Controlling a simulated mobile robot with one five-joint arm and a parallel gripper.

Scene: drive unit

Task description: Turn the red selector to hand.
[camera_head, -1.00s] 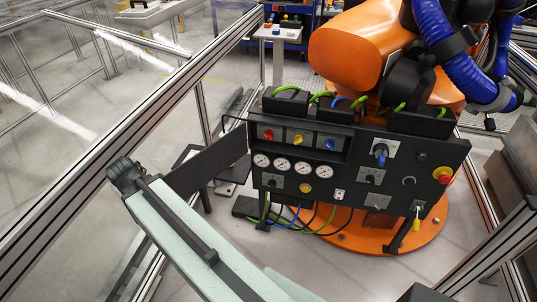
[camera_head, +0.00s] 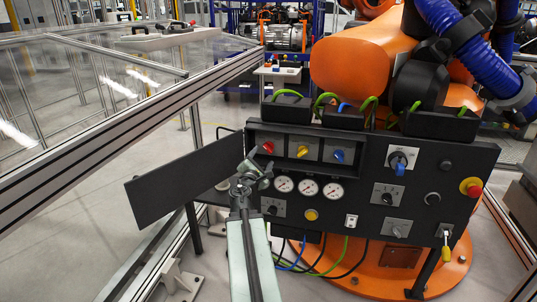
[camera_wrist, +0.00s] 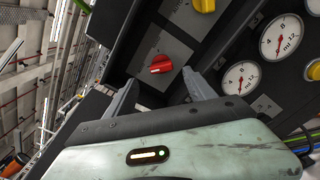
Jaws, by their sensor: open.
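The red selector (camera_head: 267,148) is at the upper left of the black control panel (camera_head: 345,180), in a recessed row. In the wrist view the red selector (camera_wrist: 161,65) sits on a grey plate, its grip bar lying roughly across the picture. The plate's markings are too small to read. My gripper (camera_head: 258,168) is just below and in front of the red selector. In the wrist view my gripper (camera_wrist: 160,78) is open and empty, one finger on either side below the selector, apparently short of it.
A yellow selector (camera_head: 302,151) and a blue selector (camera_head: 338,156) sit to the right in the same recess. Gauges (camera_head: 309,188) lie just below. An open black cover (camera_head: 180,180) stands out at left. A red emergency button (camera_head: 472,188) is at far right.

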